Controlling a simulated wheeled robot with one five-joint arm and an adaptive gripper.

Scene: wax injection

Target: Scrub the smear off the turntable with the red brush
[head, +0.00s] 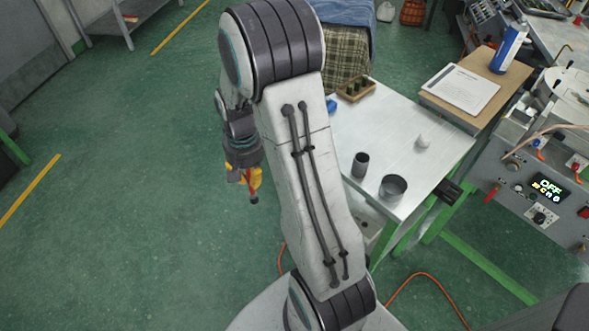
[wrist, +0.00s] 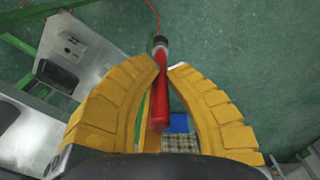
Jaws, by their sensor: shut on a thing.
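My gripper (head: 245,180) hangs over the open green floor, left of the metal table. In the wrist view its yellow fingers (wrist: 167,66) are shut on the red brush (wrist: 159,90), a red cylinder with a dark end. The brush also shows as a small red piece in the head view (head: 251,188), dark end downward. A pale round disc (head: 573,84) on the machine at the right edge may be the turntable; it is cut off by the frame. I cannot make out a smear on it.
A board (head: 490,75) with paper and a blue-white bottle (head: 509,48) lies beyond. An orange cable (head: 430,276) crosses the floor. Left floor is clear.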

